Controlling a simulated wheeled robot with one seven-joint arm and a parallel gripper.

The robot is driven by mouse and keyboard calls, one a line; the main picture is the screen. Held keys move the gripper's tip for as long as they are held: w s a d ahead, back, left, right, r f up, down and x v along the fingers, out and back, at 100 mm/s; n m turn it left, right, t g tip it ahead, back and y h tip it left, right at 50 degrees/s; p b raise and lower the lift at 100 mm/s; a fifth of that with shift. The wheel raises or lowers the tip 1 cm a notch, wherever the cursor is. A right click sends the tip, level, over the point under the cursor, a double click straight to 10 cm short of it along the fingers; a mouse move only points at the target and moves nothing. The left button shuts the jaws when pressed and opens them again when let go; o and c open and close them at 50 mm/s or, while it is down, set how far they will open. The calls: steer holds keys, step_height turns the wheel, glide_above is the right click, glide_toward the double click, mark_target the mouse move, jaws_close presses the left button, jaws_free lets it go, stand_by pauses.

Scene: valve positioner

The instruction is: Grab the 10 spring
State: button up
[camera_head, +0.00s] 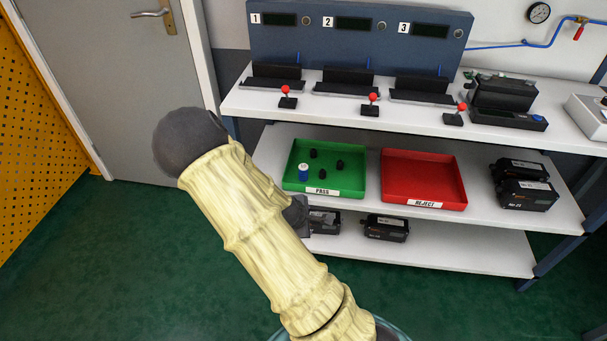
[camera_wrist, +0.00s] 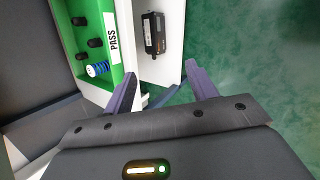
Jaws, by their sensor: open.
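A blue coil spring (camera_wrist: 98,69) lies in the green PASS tray (camera_wrist: 86,82), near the tray's label edge in the wrist view. In the head view the spring (camera_head: 303,172) shows as a small blue and white piece at the left of the green tray (camera_head: 352,178). I cannot read a number on it. My gripper (camera_wrist: 160,70) is open, with nothing between its fingers. In the wrist view the spring is up and left of the left finger, apart from it. In the head view my arm hides most of the gripper.
Several small black parts (camera_head: 338,163) share the green tray. A red REJECT tray (camera_head: 425,178) stands to its right on the middle shelf. Black devices (camera_head: 386,228) sit on the lower shelf, others (camera_head: 524,185) at the right. The upper bench (camera_head: 345,107) overhangs the trays.

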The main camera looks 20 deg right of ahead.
steer(key=w+d+n+t+h, duration=0.1)
steer(key=w+n+t+h, duration=0.1)
steer(key=w+n+t, duration=0.5)
steer(key=w+r+n, duration=0.1)
steer(key=w+n, duration=0.3)
steer(key=n, duration=0.5)
steer(key=shift+d+b, duration=0.15)
steer(key=shift+b, duration=0.15)
steer(key=shift+f, duration=0.1)
steer(key=b, duration=0.2)
glide_toward(303, 168)
steer(key=x, duration=0.3)
steer(key=shift+s+d+f, duration=0.1)
steer(key=shift+d+f, duration=0.05)
steer(key=shift+f, duration=0.1)
steer(key=shift+w+d, duration=0.2)
steer(key=shift+w, duration=0.2)
steer(key=shift+b+x, duration=0.95)
steer(key=shift+x, duration=1.65)
steer(key=shift+w+a+r, duration=0.1)
steer(key=shift+w+r, duration=0.05)
